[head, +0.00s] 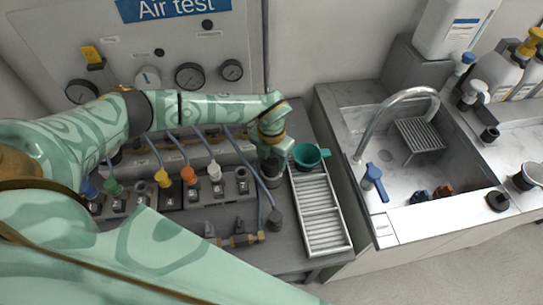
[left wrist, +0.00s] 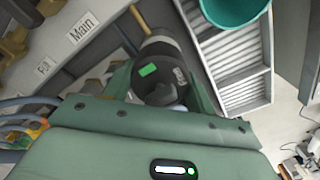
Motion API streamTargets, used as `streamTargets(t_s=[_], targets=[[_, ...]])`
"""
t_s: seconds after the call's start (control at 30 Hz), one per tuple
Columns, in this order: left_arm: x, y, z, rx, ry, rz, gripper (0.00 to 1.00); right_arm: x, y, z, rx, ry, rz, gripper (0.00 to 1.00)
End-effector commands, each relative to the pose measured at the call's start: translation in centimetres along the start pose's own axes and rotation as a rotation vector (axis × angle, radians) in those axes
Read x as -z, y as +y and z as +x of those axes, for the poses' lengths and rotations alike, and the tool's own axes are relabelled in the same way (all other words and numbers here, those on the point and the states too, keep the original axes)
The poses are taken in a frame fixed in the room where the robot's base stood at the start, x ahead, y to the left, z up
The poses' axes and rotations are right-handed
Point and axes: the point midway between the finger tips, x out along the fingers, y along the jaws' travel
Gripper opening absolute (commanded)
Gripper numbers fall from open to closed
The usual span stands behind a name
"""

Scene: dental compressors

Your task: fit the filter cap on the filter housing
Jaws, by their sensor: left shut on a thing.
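My left gripper (head: 271,160) points down over the bench beside the slatted tray. In the left wrist view its two fingers (left wrist: 162,92) are shut on a dark cylinder with a green patch, which I take to be the filter cap (left wrist: 172,76). A wider dark and grey round body, perhaps the filter housing (left wrist: 160,44), shows right behind it. I cannot tell whether the two touch or are seated. In the head view a dark round part (head: 271,178) shows below the gripper; the fingers and wrist partly hide it. My right gripper is not in view.
A slatted metal tray (head: 322,215) with a teal cup (head: 308,155) at its far end lies right of the gripper. A row of valve blocks with coloured plugs (head: 188,178) and hoses is left. A brass fitting (head: 240,240) lies in front. The sink (head: 420,165) is further right.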

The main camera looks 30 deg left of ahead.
Motion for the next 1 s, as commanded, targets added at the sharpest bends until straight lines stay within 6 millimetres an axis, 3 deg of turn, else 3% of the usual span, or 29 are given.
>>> streamTargets(t_s=[0.67, 0.7, 0.77, 1.0], targets=[[0.0, 0.0, 2.5, 0.000, 0.001, 0.000, 0.32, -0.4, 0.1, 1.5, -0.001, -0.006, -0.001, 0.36], [0.0, 0.0, 2.4, 0.000, 0.000, 0.000, 0.64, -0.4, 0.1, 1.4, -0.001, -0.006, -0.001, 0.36], [0.0, 0.0, 2.4, 0.000, 0.000, 0.000, 0.81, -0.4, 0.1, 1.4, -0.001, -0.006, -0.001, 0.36], [0.0, 0.0, 2.4, 0.000, 0.000, 0.000, 0.81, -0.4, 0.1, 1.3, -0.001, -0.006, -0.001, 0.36]])
